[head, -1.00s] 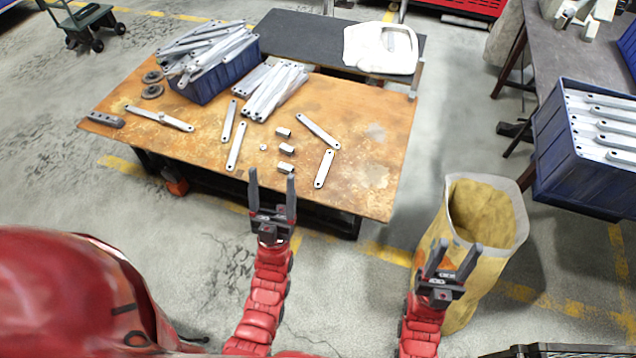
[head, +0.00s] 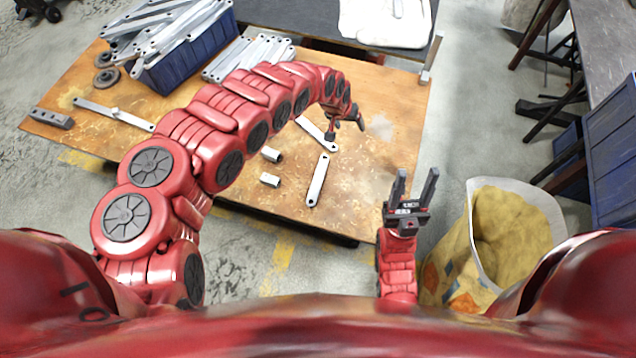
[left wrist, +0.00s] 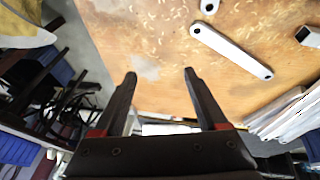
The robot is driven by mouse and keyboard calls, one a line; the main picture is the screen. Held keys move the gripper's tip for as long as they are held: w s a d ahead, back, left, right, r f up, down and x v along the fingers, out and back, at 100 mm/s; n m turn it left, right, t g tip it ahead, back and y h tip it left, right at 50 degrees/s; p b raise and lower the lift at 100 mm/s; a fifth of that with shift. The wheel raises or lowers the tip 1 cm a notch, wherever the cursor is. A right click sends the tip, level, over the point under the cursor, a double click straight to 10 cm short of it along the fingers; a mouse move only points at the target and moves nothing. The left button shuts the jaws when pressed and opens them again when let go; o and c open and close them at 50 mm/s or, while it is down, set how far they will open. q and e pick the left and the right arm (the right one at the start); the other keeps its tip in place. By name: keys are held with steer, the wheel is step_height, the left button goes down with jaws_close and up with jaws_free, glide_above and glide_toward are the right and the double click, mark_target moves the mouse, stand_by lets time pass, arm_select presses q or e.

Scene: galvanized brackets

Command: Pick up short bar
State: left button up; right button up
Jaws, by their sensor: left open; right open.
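Two short grey bars with a hole at each end lie flat on the rusty table. One bar (head: 317,180) lies near the table's front; the other (head: 309,128) lies behind it, partly hidden by my left gripper (head: 346,129). In the left wrist view a whole bar (left wrist: 232,52) lies at the upper right, and the end of another (left wrist: 208,6) shows at the top edge. My left gripper, also in the left wrist view (left wrist: 159,74), is open and empty, apart from the bars. My right gripper (head: 417,173) is open and empty in front of the table.
The worn table (head: 383,185) also holds square tube pieces (head: 271,154), a longer bar (head: 112,114), a dark bracket (head: 51,118) and a blue bin (head: 180,72) heaped with bars. A yellow sack (head: 510,230) stands right of my right gripper. The table's right part is clear.

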arm_select(q)
steer(key=s+a+g+y+b, duration=0.1)
steer(key=s+a+g+y, duration=0.2)
steer(key=s+a, duration=0.55)
steer(key=b, duration=0.2)
glide_above(318, 176)
steer(key=s, duration=0.1)
steer(key=f, duration=1.1)
steer(key=shift+d, duration=0.25)
steer(key=shift+a+f, duration=0.1)
steer(key=shift+f, duration=1.05)
step_height(318, 176, down, 4)
steer(key=shift+a+f+b, duration=0.15)
steer(key=shift+b, duration=0.7)
jaws_close()
